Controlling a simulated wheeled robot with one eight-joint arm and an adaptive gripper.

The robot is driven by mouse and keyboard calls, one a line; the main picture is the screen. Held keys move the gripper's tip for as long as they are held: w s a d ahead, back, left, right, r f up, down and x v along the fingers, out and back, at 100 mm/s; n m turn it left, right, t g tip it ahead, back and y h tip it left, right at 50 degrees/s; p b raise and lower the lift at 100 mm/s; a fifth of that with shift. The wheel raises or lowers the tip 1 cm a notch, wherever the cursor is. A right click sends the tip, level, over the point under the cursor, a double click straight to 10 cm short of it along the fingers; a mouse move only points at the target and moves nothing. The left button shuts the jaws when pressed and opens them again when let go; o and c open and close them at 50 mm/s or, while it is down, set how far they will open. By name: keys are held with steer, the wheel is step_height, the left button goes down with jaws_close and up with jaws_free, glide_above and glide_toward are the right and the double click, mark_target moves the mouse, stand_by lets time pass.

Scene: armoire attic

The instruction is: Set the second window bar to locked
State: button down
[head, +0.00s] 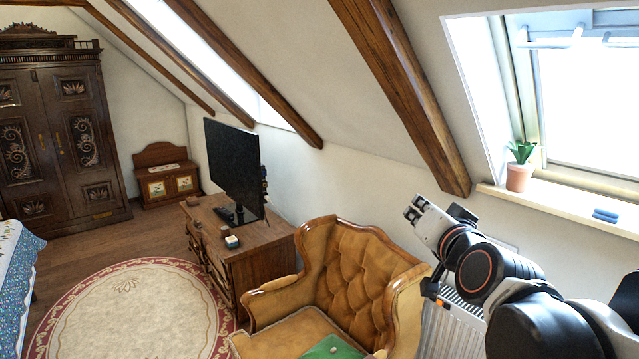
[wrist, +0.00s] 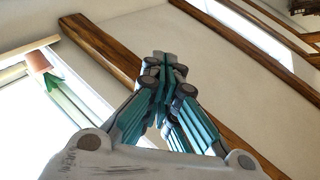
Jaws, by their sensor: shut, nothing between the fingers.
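The roof window (head: 590,100) on the right is bright. Part of a bright window (wrist: 30,115) shows at the left there, with no bar clearly visible.
A potted plant (head: 519,172) and a small blue object (head: 606,215) stand on the window sill (head: 560,199). A wooden beam (head: 410,95) slopes left of the window.

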steer(key=s+f+n+g+b, duration=0.3)
steer(key=s+f, duration=0.7)
steer(key=f, duration=0.4)
steer(key=s+d+f+n+g+b, duration=0.1)
steer(key=s+f+n+g+b, duration=0.2)
steer(key=s+f, duration=0.8)
step_height(320, 180, down, 4)
steer(key=g+b, duration=0.2)
steer(key=g, duration=0.1)
steer(key=shift+d+r+g+h, duration=0.25)
steer(key=shift+g+h, duration=0.05)
steer(key=shift+h, duration=0.1)
